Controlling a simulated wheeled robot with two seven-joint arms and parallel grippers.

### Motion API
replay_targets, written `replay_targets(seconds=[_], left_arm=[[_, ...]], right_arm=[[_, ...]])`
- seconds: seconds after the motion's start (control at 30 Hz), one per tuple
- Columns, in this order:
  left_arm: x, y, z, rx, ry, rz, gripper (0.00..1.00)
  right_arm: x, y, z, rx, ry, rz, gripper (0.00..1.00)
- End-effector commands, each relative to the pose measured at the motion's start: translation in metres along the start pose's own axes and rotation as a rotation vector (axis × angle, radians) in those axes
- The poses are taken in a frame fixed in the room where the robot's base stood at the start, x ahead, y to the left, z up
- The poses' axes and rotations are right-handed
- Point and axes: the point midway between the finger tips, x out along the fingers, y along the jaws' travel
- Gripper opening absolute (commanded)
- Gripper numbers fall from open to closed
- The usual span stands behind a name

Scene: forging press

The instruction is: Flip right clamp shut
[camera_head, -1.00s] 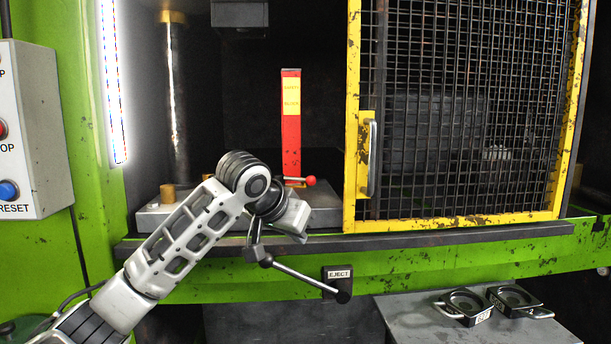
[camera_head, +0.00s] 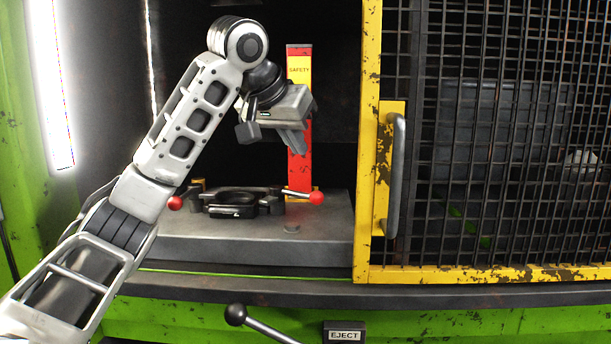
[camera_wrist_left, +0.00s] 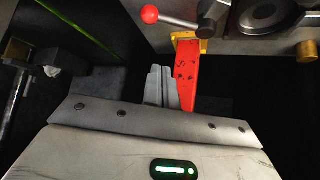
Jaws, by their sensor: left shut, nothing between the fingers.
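The right clamp (camera_head: 298,195) is on the press bed, with its lever pointing out to the right and ending in a red ball. In the left wrist view its lever and red ball (camera_wrist_left: 150,14) show at the top edge. A dark round die (camera_head: 232,203) sits between it and the left clamp, whose red ball (camera_head: 175,203) shows by my arm. My left gripper (camera_head: 291,147) is shut and empty, above the right clamp and in front of the red safety block (camera_head: 299,170). Its fingers also show in the left wrist view (camera_wrist_left: 160,85), apart from the clamp. My right gripper is out of view.
The yellow mesh gate (camera_head: 366,230) with its grey handle (camera_head: 396,175) stands close on the right. A black-knobbed lever (camera_head: 236,314) and the EJECT label (camera_head: 344,332) are at the front below. The bed's front right (camera_head: 325,230) is clear.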

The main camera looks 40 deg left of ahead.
Motion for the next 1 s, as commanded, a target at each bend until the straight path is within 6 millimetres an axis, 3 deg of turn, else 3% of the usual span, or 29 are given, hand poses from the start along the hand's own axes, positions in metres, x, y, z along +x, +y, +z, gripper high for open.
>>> replay_targets(seconds=[0.17,0.57,0.8,1.0], left_arm=[[0.018,0.0,0.001,0.0,-0.005,-0.001,0.0],[0.102,0.0,0.0,0.0,-0.006,-0.001,0.0],[0.083,-0.001,0.027,0.002,0.0,-0.002,0.0],[0.079,0.0,0.034,0.0,-0.001,0.0,0.0]], right_arm=[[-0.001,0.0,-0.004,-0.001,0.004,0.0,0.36],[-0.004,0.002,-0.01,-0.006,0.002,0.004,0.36],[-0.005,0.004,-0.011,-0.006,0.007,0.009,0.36],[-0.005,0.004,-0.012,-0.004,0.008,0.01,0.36]])
